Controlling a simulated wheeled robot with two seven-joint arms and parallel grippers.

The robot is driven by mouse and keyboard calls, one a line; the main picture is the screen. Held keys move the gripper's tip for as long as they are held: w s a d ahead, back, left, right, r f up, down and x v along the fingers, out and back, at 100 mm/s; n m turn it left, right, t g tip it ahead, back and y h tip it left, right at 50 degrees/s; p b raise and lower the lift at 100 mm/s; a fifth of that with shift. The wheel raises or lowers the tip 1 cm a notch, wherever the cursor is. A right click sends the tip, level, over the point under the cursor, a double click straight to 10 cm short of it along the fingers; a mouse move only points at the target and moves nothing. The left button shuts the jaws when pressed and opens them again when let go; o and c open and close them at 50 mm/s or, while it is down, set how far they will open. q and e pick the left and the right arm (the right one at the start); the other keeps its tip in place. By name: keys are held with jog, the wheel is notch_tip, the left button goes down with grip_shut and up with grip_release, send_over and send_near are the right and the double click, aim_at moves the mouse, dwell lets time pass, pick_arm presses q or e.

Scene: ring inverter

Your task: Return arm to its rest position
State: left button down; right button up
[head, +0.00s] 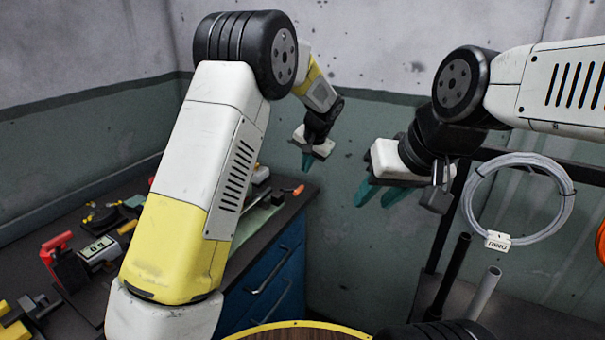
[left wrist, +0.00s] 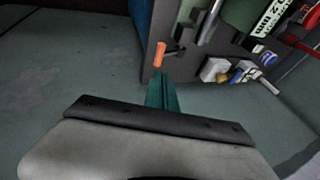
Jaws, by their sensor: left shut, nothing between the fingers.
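My left arm (head: 185,200) rises from the bottom left and bends at a black joint. Its gripper (head: 307,162) hangs in the air beyond the workbench's right end. In the left wrist view its teal fingers (left wrist: 161,94) are together with nothing between them. My right arm (head: 560,88) comes in from the right. Its gripper (head: 383,192) is in the air right of the left one, with its teal fingers apart and nothing seen between them.
A dark workbench (head: 256,222) with blue drawers (head: 268,285) and several tools stands at the left. An orange-handled tool (head: 297,190) lies near its right end; it also shows in the left wrist view (left wrist: 159,55). A coiled grey cable (head: 567,212) hangs at the right, above upright pipes (head: 484,292).

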pick_arm(q)
jog(key=d+v, duration=0.1)
jog(key=v, duration=0.4)
jog(key=s+a+r+n+h, duration=0.1)
jog(key=s+a+r+n, duration=0.1)
jog(key=s+a+r, duration=0.45)
jog(key=s+a+r+n+h, duration=0.15)
jog(key=s+a+r, duration=0.25)
jog(key=s+a, duration=0.45)
jog(key=s+a+n, duration=0.1)
jog(key=s+a, duration=0.1)
jog(key=s, duration=0.8)
jog(key=s+a+f+n+t+h, duration=0.1)
jog(key=s+a, duration=0.2)
jog(key=s, duration=0.8)
jog(key=shift+f, duration=0.25)
